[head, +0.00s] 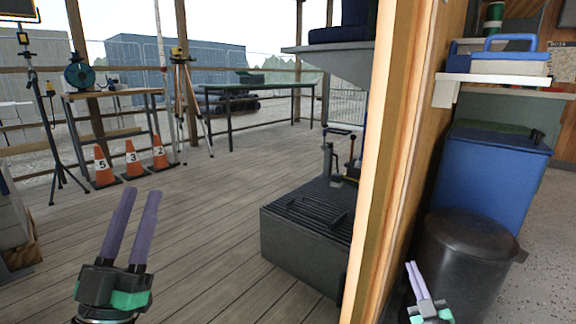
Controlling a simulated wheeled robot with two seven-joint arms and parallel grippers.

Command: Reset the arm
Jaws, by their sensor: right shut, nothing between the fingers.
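My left gripper (133,192) is at the lower left, above the plank floor. Its two purple fingers point up and stand apart with a gap between them, holding nothing. My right gripper (412,265) is at the lower right, just right of the wooden post and in front of the black bin. Its fingers are together with nothing between them. The rest of both arms is mostly out of view.
A wooden post (392,150) rises right of centre. A dark grey box (300,235) stands left of it. A black bin (465,255) and blue bin (490,175) are at right. Orange cones (131,160) and a tripod (183,100) stand at back left. The middle floor is clear.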

